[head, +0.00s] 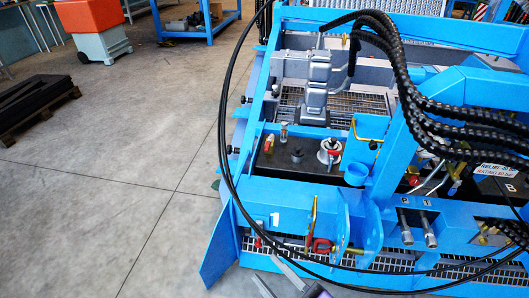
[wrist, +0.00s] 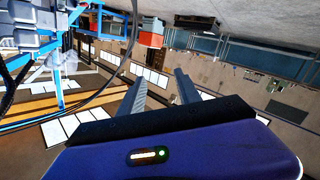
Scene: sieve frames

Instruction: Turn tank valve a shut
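No label reading "tank valve a" is legible to me. A black tank top (head: 300,165) in the blue machine carries a round red-and-white valve (head: 330,151) and a small yellow-and-red fitting (head: 269,143). I cannot tell which one is valve a, or how far it is turned. A black part marked B (head: 512,187) is at the far right. My gripper (head: 263,267) shows partly at the bottom edge of the head view, below and apart from these fittings. In the wrist view my gripper (wrist: 160,78) has its two grey fingers spread, with nothing between them.
Black hoses (head: 385,50) arch over the blue frame (head: 412,125). A thin black cable (head: 226,150) loops in front. A red-handled fitting (head: 321,245) and blue upright plates (head: 343,225) stand near my gripper. The concrete floor (head: 120,170) at left is mostly clear.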

